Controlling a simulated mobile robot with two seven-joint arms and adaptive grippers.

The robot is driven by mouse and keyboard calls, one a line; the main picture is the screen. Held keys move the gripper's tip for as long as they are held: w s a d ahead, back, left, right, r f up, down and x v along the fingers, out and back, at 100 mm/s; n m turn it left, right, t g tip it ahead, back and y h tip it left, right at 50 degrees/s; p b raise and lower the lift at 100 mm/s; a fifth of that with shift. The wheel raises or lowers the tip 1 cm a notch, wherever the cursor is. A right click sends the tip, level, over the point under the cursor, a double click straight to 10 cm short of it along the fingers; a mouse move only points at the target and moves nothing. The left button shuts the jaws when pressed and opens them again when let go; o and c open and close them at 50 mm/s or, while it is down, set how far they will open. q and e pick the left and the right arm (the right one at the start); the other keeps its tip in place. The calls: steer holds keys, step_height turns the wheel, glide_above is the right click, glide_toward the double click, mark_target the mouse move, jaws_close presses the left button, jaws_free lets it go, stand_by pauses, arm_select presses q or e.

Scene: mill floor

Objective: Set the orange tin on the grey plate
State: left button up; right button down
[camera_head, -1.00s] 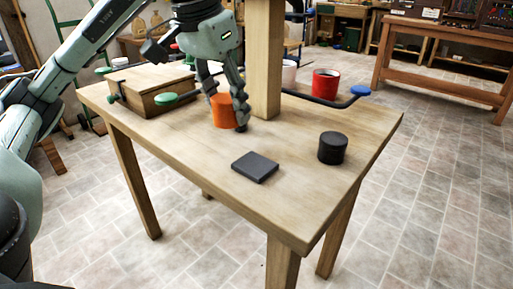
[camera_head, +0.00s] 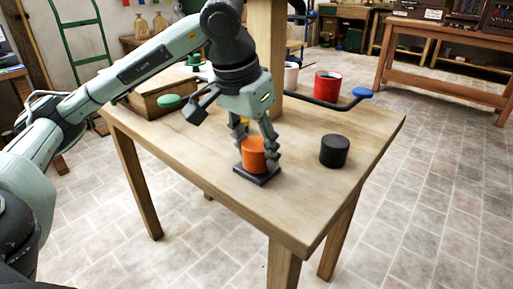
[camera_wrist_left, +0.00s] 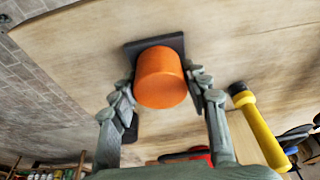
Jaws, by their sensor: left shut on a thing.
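The orange tin (camera_head: 253,155) is upright over the dark grey square plate (camera_head: 262,178) on the wooden table. It also shows in the left wrist view (camera_wrist_left: 161,78), with the plate (camera_wrist_left: 172,42) showing behind it. My left gripper (camera_head: 257,150) is shut on the tin, with a finger on each side. Whether the tin's base touches the plate or hangs just above it I cannot tell. My right gripper is not in view.
A black cylinder (camera_head: 334,151) stands to the right of the plate. A red tin (camera_head: 327,87), a bar with a blue knob (camera_head: 362,92) and a wooden post (camera_head: 266,55) are behind. A wooden box (camera_head: 160,99) is at left. The table's near right part is clear.

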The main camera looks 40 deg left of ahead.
mark_target(250, 148)
arm_select(q)
steer(key=shift+f, duration=0.15)
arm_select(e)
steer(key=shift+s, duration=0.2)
arm_select(q)
steer(key=o, duration=1.2)
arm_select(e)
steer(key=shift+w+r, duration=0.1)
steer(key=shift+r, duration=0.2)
arm_select(q)
steer(key=shift+r, duration=0.3)
steer(key=p+v, duration=0.1)
steer(key=v, duration=0.6)
steer(key=shift+w, duration=0.1)
steer(key=shift+p+v, duration=1.15)
steer(key=shift+v, duration=1.25)
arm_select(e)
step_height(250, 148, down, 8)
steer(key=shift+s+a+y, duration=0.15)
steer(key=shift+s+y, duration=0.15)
